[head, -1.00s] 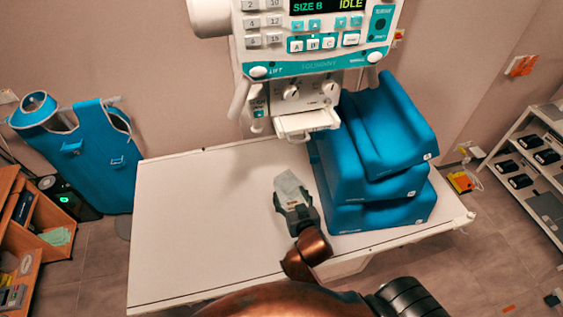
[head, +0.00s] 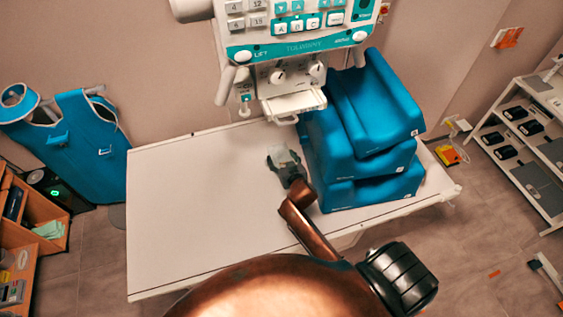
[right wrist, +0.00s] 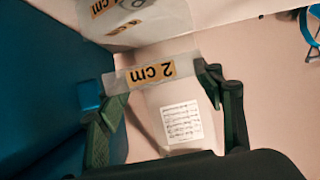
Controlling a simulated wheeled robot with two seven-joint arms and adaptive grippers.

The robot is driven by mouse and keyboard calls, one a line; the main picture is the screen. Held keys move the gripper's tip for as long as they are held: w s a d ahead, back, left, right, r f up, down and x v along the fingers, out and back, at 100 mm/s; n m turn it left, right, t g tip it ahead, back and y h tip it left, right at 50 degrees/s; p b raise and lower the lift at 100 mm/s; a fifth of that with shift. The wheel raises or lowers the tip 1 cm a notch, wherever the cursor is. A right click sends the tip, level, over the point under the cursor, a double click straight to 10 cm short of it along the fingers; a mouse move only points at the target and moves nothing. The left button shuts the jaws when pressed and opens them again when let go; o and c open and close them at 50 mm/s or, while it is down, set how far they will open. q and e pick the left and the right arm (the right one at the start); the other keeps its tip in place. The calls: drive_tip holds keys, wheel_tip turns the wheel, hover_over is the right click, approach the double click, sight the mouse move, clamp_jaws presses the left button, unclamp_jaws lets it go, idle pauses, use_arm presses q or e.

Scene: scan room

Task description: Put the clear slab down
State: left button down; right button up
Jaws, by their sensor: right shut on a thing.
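My right gripper (head: 284,163) is shut on a clear slab (right wrist: 140,75), low over the white table (head: 200,215), just left of the blue cushions. In the right wrist view the slab spans between the two fingertips (right wrist: 155,88), with an orange "2 cm" label on its edge and a white printed label on its face. Beyond it, at the top of that view, is another clear piece (right wrist: 125,25) with an orange label. I cannot tell whether the held slab touches the table. My left gripper is not in view.
Stacked blue cushions (head: 370,160) stand right of the gripper. A white machine with a teal panel (head: 295,45) and a small tray (head: 295,105) hangs above the table's back. The table's left side is clear. A shelf rack (head: 535,135) stands far right.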

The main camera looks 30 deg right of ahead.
sight(281, 161)
drive_tip(key=shift+w+f, duration=0.2)
drive_tip(key=shift+f, duration=1.5)
drive_tip(key=shift+f, duration=0.15)
drive_tip(key=o, duration=1.4)
drive_tip(key=shift+c, duration=0.2)
drive_tip(key=shift+r, duration=0.2)
drive_tip(key=shift+s, duration=0.45)
drive_tip(key=v, duration=1.1)
